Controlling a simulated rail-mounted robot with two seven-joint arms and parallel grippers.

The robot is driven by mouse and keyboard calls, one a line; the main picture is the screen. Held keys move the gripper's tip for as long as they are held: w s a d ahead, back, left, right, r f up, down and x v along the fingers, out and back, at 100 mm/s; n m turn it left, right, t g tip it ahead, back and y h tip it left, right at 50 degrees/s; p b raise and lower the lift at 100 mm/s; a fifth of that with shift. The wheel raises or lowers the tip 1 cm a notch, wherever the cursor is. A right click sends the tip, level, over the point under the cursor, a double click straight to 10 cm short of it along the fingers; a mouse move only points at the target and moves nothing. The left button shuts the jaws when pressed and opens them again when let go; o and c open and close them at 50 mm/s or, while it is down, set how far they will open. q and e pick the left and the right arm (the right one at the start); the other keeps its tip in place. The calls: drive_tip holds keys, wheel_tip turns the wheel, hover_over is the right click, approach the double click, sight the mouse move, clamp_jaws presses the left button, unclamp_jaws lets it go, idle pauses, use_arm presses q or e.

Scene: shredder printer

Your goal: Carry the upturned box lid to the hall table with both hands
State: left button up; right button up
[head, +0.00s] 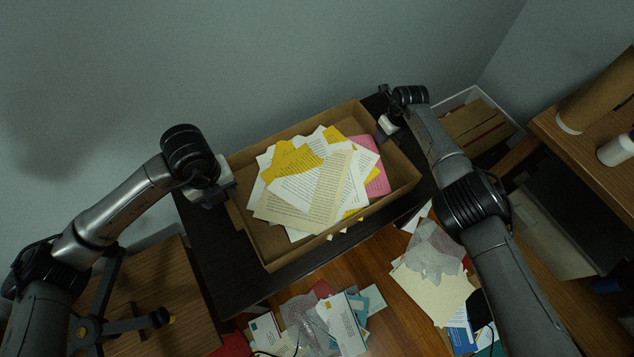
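The upturned box lid (268,258) is a shallow brown cardboard tray, lying at or just above the dark table (245,296). It holds a loose heap of white, cream, yellow and pink papers (315,180). My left gripper (222,190) is at the lid's left end wall. My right gripper (384,131) is at the opposite end wall, near the back right corner. Both grippers point down at the rim. Their fingertips are small and partly hidden, so I cannot tell whether they are closed on the cardboard.
Papers and envelopes (340,318) litter the wooden floor in front, with more (432,270) to the right. A wooden surface (170,285) stands at lower left. A wooden desk (590,165) with a brown cylinder is at right. A wall rises behind the dark table.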

drive_tip(key=shift+d+r, duration=0.1)
drive_tip(key=shift+r, duration=0.55)
wheel_tip(320, 180, up, 10)
drive_tip(key=s, duration=0.1)
drive_tip(key=shift+s+d+r, duration=0.25)
drive_tip(key=shift+s+d, duration=0.05)
drive_tip(key=shift+d, duration=0.05)
wheel_tip(320, 180, up, 6)
drive_tip(key=p, duration=0.6)
idle(0.4)
idle(0.3)
